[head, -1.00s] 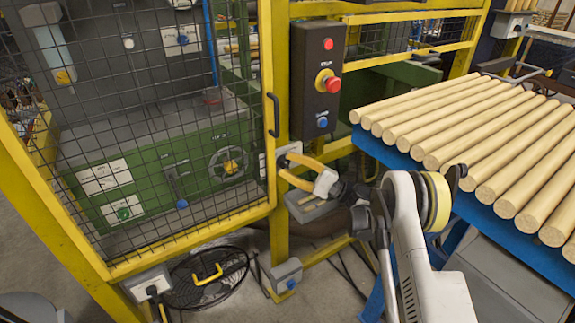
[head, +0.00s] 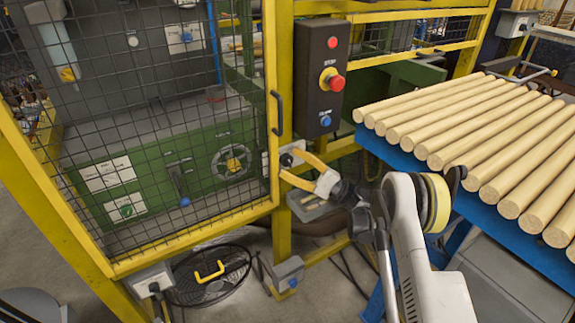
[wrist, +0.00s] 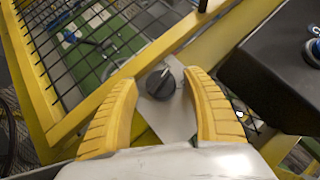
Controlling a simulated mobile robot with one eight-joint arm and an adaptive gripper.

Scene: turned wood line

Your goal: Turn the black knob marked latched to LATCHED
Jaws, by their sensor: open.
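The black knob (wrist: 160,83) sits on a pale metal plate (wrist: 172,118) on the yellow frame in the wrist view. It is round with a raised grip bar across it, and I cannot read its marking. My gripper (wrist: 165,80) is open, with one yellow finger on each side of the knob, and a gap shows on both sides. In the head view the knob (head: 287,159) shows beside the yellow post, just left of my gripper (head: 293,167). The fingertips there reach close to the plate.
A mesh guard door (head: 130,130) with a black handle (head: 276,113) is left of the knob. A black control box (head: 318,78) with red and blue buttons hangs above. Wooden rods (head: 460,120) lie on a blue rack (head: 395,158) at right.

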